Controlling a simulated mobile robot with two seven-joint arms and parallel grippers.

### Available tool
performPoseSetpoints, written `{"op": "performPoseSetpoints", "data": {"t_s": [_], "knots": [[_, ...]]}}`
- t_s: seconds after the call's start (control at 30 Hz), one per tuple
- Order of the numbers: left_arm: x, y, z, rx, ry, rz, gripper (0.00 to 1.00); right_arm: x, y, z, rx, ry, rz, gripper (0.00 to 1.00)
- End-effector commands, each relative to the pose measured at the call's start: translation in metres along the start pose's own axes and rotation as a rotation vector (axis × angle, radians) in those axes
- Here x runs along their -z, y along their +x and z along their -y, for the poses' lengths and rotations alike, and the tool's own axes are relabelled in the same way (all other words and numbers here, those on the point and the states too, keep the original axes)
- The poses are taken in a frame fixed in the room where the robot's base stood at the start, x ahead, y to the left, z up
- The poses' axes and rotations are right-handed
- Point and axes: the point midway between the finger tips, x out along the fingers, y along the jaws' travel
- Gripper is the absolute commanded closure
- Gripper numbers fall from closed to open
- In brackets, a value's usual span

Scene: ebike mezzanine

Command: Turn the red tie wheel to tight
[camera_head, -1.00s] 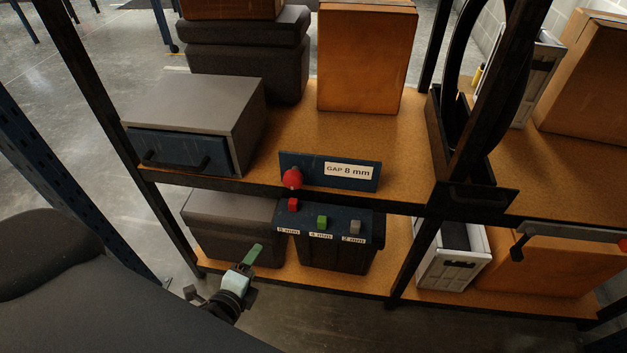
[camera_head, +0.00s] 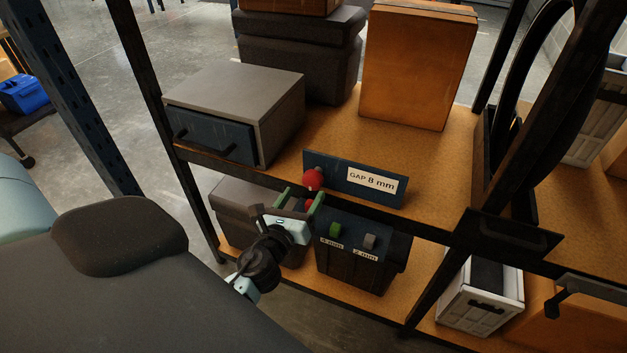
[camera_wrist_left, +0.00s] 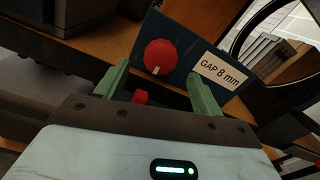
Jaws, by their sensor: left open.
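The red tie wheel (camera_head: 313,179) is a round red knob on a dark blue panel (camera_head: 339,187) at the front edge of the upper shelf. A label beside it reads GAP 8 mm. In the left wrist view the wheel (camera_wrist_left: 160,57) has a white mark near its lower edge. My left gripper (camera_head: 301,197) is open just below and in front of the wheel. In the left wrist view its green fingers (camera_wrist_left: 158,84) stand apart, one on each side of the wheel's lower part, with no clear contact. My right gripper is not in view.
Below, a dark box holds a red block (camera_wrist_left: 140,97), a green block (camera_head: 335,229) and a grey block (camera_head: 370,241). A grey drawer unit (camera_head: 262,93) stands left on the shelf. A black upright (camera_head: 440,287) stands to the right.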

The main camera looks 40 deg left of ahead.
Motion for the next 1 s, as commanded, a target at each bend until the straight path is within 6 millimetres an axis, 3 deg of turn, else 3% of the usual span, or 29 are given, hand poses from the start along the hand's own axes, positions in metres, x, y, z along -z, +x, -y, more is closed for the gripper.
{"op": "performPoseSetpoints", "data": {"t_s": [0.2, 0.4, 0.83, 1.0], "knots": [[-0.002, 0.034, 0.0, 0.0, -0.001, 0.003, 0.33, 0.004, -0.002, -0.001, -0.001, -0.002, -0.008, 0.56], [-0.001, 0.057, 0.0, -0.001, -0.002, 0.001, 0.33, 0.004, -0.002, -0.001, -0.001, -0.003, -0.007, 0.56], [0.0, 0.065, 0.0, -0.001, -0.002, 0.0, 0.33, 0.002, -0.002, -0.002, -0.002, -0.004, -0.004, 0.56], [0.0, 0.065, 0.0, 0.0, -0.002, 0.0, 0.55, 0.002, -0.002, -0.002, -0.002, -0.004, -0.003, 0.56]]}}
